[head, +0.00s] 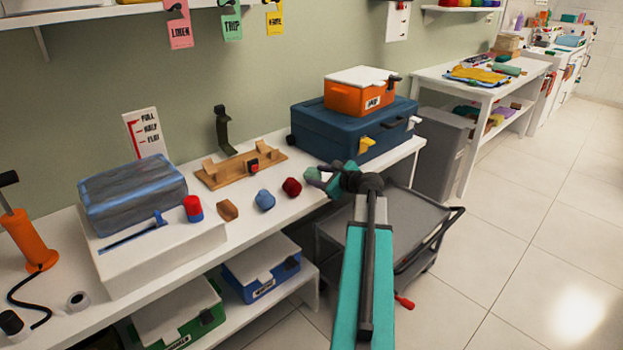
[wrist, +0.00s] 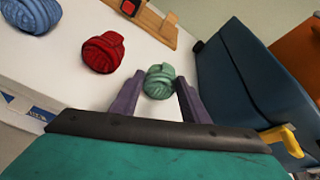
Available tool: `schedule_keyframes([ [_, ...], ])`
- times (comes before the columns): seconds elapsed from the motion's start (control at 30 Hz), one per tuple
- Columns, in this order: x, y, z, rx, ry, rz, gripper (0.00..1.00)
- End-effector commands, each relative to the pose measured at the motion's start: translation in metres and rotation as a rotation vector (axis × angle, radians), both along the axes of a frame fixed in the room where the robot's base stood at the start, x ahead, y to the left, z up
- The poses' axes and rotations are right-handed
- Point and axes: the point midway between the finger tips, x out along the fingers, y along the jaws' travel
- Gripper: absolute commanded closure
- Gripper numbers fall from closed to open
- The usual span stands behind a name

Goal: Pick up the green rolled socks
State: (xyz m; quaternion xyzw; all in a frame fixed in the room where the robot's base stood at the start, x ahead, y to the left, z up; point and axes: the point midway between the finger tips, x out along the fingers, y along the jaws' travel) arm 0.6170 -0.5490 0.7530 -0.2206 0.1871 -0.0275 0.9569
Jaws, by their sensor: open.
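The green rolled socks (wrist: 159,81) lie on the white shelf top in the wrist view, as a small ribbed ball. In the head view they are a small green patch (head: 312,173) partly behind my gripper (head: 331,183). My gripper, also in the wrist view (wrist: 156,90), is open, with one purple finger on each side of the socks' near edge. The fingers stand apart from the socks, and I cannot tell how high they are above the shelf.
Red rolled socks (head: 292,187) and blue rolled socks (head: 264,200) lie to the left. A dark blue case (head: 345,125) stands close on the right in the wrist view, with an orange box (head: 356,96) on top. A grey cart (head: 400,226) stands below the shelf edge.

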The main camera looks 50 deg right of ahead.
Motion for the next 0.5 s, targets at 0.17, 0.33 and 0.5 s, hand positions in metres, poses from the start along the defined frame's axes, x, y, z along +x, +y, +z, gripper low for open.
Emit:
schedule_keyframes([
  [0.17,0.019,-0.005,-0.009,0.001,0.0,0.0,0.59],
  [0.33,0.033,-0.007,-0.014,0.001,0.0,0.0,0.59],
  [0.5,0.036,-0.007,-0.015,0.001,0.0,-0.002,0.59],
])
